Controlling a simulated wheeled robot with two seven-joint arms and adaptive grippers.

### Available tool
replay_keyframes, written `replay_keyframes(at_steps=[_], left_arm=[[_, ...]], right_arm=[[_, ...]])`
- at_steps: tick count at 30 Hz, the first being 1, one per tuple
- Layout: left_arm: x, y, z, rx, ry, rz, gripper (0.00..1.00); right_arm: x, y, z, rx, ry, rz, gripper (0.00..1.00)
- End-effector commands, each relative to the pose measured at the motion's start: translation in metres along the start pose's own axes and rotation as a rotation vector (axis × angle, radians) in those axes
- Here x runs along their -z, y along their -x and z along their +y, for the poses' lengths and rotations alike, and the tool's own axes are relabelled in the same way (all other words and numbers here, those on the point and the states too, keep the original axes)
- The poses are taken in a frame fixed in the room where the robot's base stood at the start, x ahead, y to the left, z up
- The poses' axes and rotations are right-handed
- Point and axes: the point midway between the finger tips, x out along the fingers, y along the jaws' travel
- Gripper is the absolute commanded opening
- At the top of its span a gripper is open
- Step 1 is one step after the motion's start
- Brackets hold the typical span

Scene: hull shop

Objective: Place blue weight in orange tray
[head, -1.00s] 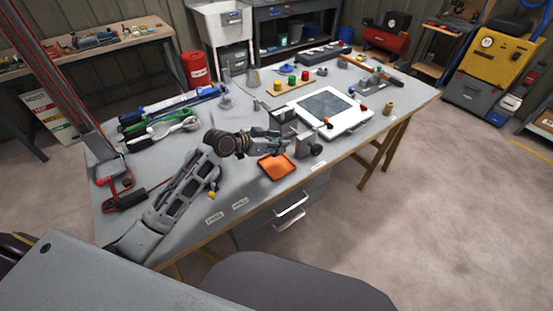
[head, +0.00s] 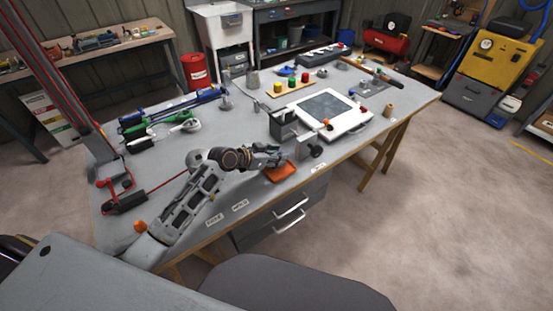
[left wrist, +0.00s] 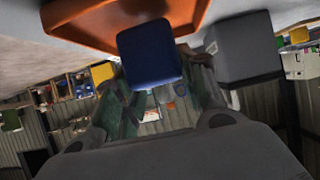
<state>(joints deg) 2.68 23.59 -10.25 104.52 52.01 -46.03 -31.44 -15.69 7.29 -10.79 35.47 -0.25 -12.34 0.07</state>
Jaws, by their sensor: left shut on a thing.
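The blue weight (left wrist: 148,53) is a blue block at the fingertips of my left gripper (head: 274,156), which is shut on it; the gripper also shows in the left wrist view (left wrist: 163,96). The orange tray (head: 284,174) lies on the bench, partly covered by the gripper in the head view. In the left wrist view the tray (left wrist: 75,33) shows just behind the weight. I cannot tell whether the weight touches it. The weight is hidden in the head view. My right gripper is not in view.
Grey metal blocks and a dark round part (head: 317,152) stand right of the tray. A white-framed panel (head: 330,108) lies beyond them. Green-handled tools (head: 158,127) lie at the left. The bench's front edge is close to the tray.

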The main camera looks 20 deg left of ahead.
Motion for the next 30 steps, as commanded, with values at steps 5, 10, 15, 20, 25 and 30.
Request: replay_keyframes(at_steps=[5,10,15,20,25,30], left_arm=[[-0.011,-0.007,0.000,0.001,0.001,0.004,0.00],[-0.012,-0.007,0.000,0.001,0.000,0.005,0.00],[-0.012,-0.007,0.000,0.001,0.000,0.004,0.00],[-0.016,-0.009,0.000,0.000,0.001,0.001,0.45],[-0.015,-0.009,0.000,0.000,0.001,0.001,0.62],[-0.015,-0.009,0.000,0.000,0.001,0.001,0.62]], right_arm=[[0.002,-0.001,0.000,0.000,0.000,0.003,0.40],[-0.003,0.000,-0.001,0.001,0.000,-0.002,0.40],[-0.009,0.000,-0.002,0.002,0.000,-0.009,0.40],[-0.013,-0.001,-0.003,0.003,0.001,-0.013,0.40],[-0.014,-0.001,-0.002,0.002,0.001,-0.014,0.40],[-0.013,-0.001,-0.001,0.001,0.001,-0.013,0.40]])
